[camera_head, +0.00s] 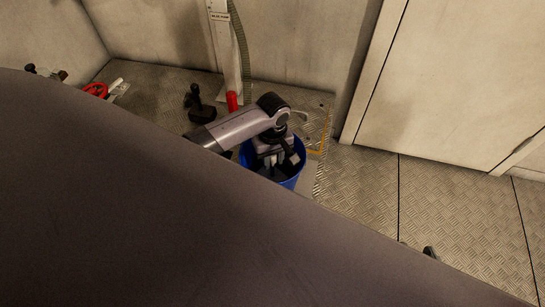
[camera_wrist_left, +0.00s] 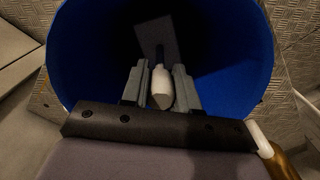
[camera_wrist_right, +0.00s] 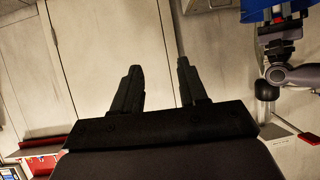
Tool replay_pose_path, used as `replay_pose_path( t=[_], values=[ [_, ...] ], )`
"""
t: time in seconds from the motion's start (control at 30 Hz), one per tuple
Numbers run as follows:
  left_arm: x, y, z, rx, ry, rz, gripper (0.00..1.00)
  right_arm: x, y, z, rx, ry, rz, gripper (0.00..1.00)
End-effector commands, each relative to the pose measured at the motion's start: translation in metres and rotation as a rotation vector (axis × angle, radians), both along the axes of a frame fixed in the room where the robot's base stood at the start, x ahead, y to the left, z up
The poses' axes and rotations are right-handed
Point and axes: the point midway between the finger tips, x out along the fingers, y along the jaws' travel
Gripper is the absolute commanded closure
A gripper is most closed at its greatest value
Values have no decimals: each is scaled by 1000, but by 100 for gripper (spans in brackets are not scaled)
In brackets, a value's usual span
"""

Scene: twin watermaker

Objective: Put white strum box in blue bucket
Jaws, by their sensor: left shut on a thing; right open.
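The blue bucket (camera_head: 292,182) stands on the floor near the wall in the head view. My left gripper (camera_head: 274,160) points down into its mouth. In the left wrist view the bucket's blue wall (camera_wrist_left: 85,60) surrounds the fingers. My left gripper (camera_wrist_left: 160,72) is shut on the white strum box (camera_wrist_left: 161,88), which is between the fingertips inside the bucket's opening. How far it is above the bottom is hard to tell in the dark. My right gripper (camera_wrist_right: 156,70) is open and empty, away from the bucket, which also shows in the right wrist view (camera_wrist_right: 256,10).
A pipe with a red end (camera_head: 232,101) stands behind the bucket. A black fitting (camera_head: 199,104) and a red handwheel (camera_head: 96,90) are at the left. Open tread-plate floor (camera_head: 365,195) lies right of the bucket. A dark surface fills the lower left.

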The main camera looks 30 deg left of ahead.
Motion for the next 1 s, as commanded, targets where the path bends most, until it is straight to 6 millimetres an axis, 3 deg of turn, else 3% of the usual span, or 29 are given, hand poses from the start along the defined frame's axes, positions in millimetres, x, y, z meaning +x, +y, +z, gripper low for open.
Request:
replay_pose_path(
  t=[0.03, 0.1, 0.47, 0.7, 1.0],
  values=[
    [0, 0, -2, -1, 1, 0, 68, 0, 0, -1, 0, 0, 0, 57],
    [0, 0, -1, 0, 0, 0, 45, 0, 0, -1, -2, 1, 0, 57],
    [0, 0, 2, 0, 0, -1, 45, -2, -4, -7, -8, 15, -6, 57],
    [0, 0, 46, -1, -2, -1, 45, -4, -11, 4, -6, 29, -26, 57],
    [0, 0, 105, -1, -1, 1, 45, -15, -29, -11, -16, 97, -71, 57]
  ],
)
